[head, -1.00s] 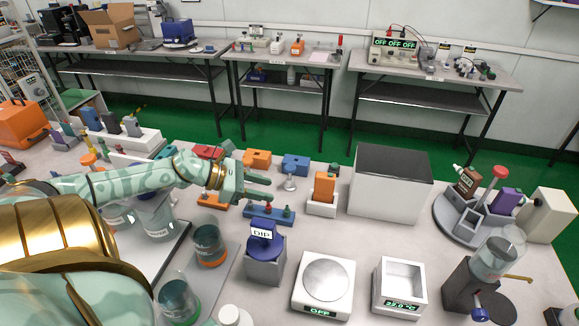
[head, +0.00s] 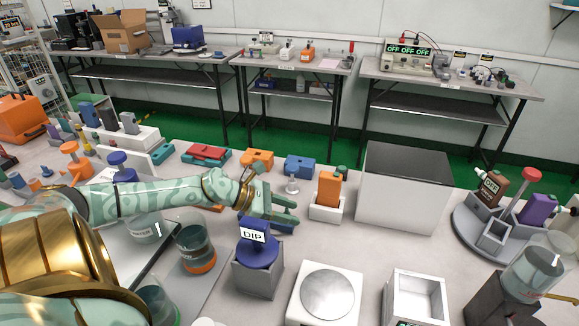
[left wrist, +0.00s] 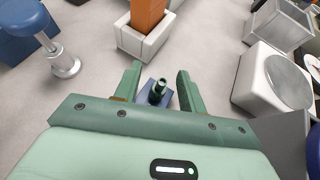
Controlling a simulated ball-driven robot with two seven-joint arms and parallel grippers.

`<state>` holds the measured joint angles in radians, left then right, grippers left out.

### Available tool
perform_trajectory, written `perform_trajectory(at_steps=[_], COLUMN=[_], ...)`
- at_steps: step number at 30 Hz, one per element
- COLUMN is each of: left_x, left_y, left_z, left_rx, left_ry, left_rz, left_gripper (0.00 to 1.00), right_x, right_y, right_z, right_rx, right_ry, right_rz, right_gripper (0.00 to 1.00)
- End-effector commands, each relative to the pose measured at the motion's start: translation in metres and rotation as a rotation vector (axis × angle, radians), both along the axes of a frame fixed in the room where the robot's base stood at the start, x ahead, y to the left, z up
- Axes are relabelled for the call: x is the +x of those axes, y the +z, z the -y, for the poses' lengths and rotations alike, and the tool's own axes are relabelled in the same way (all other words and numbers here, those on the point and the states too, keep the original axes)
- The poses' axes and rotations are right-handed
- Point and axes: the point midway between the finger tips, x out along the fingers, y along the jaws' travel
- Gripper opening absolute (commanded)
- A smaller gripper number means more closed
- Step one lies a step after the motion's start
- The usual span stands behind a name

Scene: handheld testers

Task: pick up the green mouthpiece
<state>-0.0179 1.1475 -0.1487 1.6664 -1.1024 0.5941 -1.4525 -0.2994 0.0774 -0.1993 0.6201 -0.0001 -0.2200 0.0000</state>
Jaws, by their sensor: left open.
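The green mouthpiece (left wrist: 158,90) stands upright on a small blue rack (left wrist: 147,99) in the left wrist view. It lies between the two fingers of my left gripper (left wrist: 159,80), which are open with a gap on each side. In the head view my left gripper (head: 292,212) is over the right end of the blue rack (head: 262,222). There it hides most of the rack, and I cannot make out the mouthpiece clearly.
An orange device in a white holder (head: 328,197) stands just beyond the gripper. A blue DIP unit (head: 258,252) is in front. A large white box (head: 404,190) is to the right, a round-topped scale (head: 327,292) at the front. Bare tabletop lies between them.

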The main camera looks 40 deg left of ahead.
Motion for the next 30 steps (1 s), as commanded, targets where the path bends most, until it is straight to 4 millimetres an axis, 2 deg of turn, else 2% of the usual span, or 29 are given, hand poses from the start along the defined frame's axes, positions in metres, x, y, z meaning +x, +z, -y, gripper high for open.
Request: perform_trajectory(at_steps=[4, 5, 9, 21, 23, 30], left_x=[0.0, 0.0, 0.0, 0.0, 0.0, -0.001], left_y=[0.002, 0.002, 0.002, 0.005, 0.013, 0.068], left_z=[0.0, 0.0, 0.0, 0.0, 0.0, 0.0], left_rx=[0.0, 0.0, -0.001, 0.0, 0.001, 0.003], left_ry=[0.0, 0.0, 0.0, 0.0, 0.0, -0.002], left_rz=[0.001, 0.001, 0.001, 0.001, 0.002, 0.006], left_gripper=[0.41, 0.38, 0.0, 0.0, 0.0, 0.0], right_x=[0.001, 0.001, 0.001, 0.001, 0.003, 0.013], right_y=[0.001, 0.001, 0.001, 0.003, 0.006, 0.028], right_z=[-0.001, -0.001, -0.001, 0.001, 0.002, 0.003], right_rx=[0.001, 0.001, 0.001, -0.001, -0.002, -0.003], right_ry=[0.0, 0.0, 0.0, 0.001, 0.002, 0.003], right_rz=[0.002, 0.002, 0.002, 0.003, 0.007, 0.032], right_gripper=[0.36, 0.36, 0.36, 0.36, 0.36, 0.36])
